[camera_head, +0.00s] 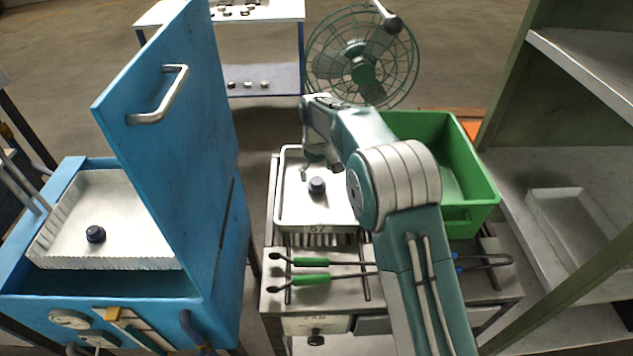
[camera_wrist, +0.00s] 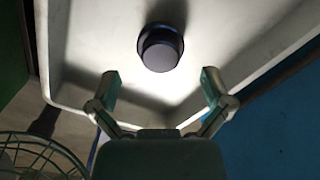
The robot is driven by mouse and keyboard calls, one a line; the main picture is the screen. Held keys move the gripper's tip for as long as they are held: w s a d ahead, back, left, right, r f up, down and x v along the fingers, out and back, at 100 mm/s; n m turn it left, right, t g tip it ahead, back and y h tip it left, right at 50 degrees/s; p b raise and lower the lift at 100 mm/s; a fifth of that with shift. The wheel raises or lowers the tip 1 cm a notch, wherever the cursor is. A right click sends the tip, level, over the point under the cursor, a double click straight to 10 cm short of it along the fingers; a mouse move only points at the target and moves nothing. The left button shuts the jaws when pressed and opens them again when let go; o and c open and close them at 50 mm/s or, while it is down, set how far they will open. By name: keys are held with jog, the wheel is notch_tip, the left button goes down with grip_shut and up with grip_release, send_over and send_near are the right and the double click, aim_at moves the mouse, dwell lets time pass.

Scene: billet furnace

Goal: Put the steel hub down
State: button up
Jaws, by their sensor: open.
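A dark steel hub (camera_head: 317,186) stands in the white tray (camera_head: 345,219) on the table in front of me. In the wrist view the hub (camera_wrist: 160,47) sits on the pale floor of the tray (camera_wrist: 75,103), beyond my fingertips. My gripper (camera_wrist: 158,80) is open with its two fingers spread and nothing between them. In the head view my gripper (camera_head: 319,169) is over the tray, just behind the hub, partly covered by my wrist. A similar dark hub (camera_head: 96,234) sits in the pale lined bin of the blue furnace at left.
The raised blue furnace door (camera_head: 170,130) stands left of the tray. A green crate (camera_head: 460,170) is right of it, partly behind my arm. Green-handled tongs (camera_head: 310,279) lie in front. A fan (camera_head: 361,60) stands behind. Grey shelves (camera_head: 560,180) are at far right.

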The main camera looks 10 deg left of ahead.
aim_at(318, 180)
notch_tip(318, 180, up, 8)
jog(key=s+d+r+m+t, duration=0.1)
jog(key=s+d+r+m, duration=0.1)
jog(key=s+d+r, duration=0.55)
jog(key=s+d+r+m+t, duration=0.2)
jog(key=s+d+r, duration=0.2)
jog(key=d+r, duration=0.5)
jog(key=s+d+f+m+t, duration=0.1)
jog(key=s+d+f+m, duration=0.1)
jog(key=s+d, duration=0.4)
jog(key=s+d+f+m+t, duration=0.1)
jog(key=s+d+f+m, duration=0.2)
jog(key=s, duration=1.4)
jog(key=d, duration=0.4)
jog(key=shift+t, duration=0.3)
